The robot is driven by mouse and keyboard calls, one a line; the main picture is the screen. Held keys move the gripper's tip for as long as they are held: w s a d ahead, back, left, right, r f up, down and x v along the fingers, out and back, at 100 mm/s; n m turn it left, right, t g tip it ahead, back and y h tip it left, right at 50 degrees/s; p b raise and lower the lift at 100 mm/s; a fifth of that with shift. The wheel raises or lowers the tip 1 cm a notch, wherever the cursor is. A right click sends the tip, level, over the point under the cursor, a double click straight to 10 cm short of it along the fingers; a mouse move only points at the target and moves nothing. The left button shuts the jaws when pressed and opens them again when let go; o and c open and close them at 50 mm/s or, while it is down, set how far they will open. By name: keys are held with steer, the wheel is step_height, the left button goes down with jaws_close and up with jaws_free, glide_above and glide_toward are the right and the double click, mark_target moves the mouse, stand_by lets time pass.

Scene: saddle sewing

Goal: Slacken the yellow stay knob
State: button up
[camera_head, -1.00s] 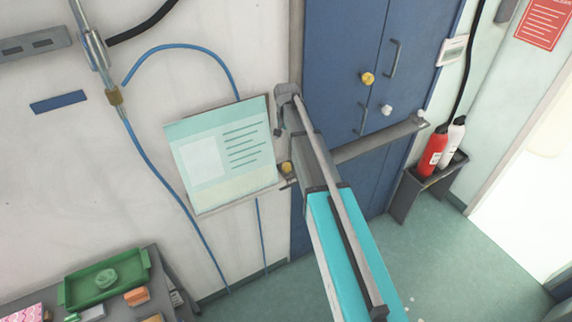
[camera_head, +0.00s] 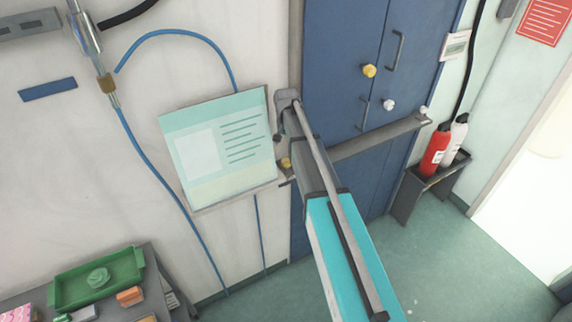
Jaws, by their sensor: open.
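A small yellow knob (camera_head: 285,163) sits at the left end of a grey bar (camera_head: 375,137) that runs across the blue doors, beside the lower right corner of a pale green notice board. Another yellow knob (camera_head: 369,71) is higher on the blue door. My arm reaches up from the bottom in teal and grey. My gripper (camera_head: 278,136) is open at its far end, just above the lower yellow knob and small in the view. The arm end hides most of it, and I cannot tell whether it touches the knob.
The notice board (camera_head: 218,148) is close on the left of the arm end. White knobs sit on the door (camera_head: 388,105) and the bar's right end (camera_head: 424,112). A red extinguisher (camera_head: 434,151) stands right. A green tray (camera_head: 97,282) is lower left.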

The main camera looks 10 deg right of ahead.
mark_target(286, 160)
steer(key=shift+f+b, duration=3.95)
steer(key=shift+f, duration=0.3)
steer(key=c, duration=1.1)
steer(key=shift+c, duration=0.2)
